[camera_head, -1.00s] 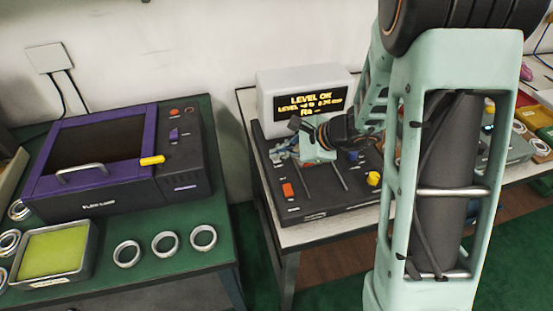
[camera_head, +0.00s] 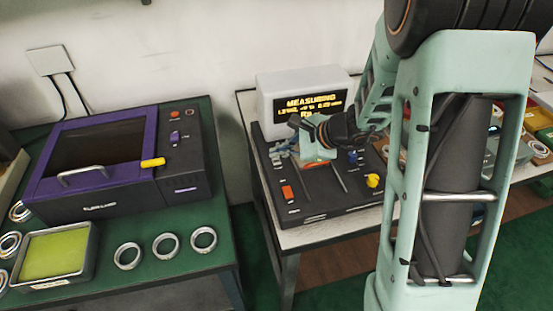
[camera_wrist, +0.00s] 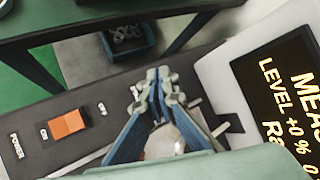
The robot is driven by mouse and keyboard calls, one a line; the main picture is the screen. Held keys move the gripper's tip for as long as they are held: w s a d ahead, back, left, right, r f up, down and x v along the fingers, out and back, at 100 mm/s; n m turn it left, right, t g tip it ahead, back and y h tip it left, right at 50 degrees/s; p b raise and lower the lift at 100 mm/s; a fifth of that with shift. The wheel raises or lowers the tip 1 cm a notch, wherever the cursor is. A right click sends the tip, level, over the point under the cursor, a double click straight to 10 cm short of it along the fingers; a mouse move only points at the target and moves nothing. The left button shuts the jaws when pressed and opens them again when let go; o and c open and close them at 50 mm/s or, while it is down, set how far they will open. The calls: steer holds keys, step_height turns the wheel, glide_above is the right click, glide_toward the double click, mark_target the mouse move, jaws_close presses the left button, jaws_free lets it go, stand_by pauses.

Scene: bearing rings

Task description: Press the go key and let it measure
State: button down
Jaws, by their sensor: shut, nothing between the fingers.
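The measuring instrument (camera_head: 318,205) is a dark panel with a white display box (camera_head: 265,103) at its back, on the right-hand table. Its screen (camera_head: 310,104) reads "MEASURING" with a level line below; it also shows in the wrist view (camera_wrist: 285,95). My gripper (camera_head: 285,150) is low over the panel's back left, in front of the display. In the wrist view its blue fingers (camera_wrist: 158,75) are together with nothing between them. The go key cannot be made out; the fingers cover that part of the panel. An orange power switch (camera_wrist: 67,124) is left of the fingers.
A yellow knob (camera_head: 373,180) is at the panel's front right. On the left green bench (camera_head: 205,265) stand a purple-framed machine (camera_head: 110,200), a tray with a yellow-green pad (camera_head: 90,262) and several metal rings (camera_head: 128,256). A gap separates the two tables.

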mark_target(279, 162)
steer(key=shift+r+p, duration=1.75)
steer(key=shift+r, duration=0.8)
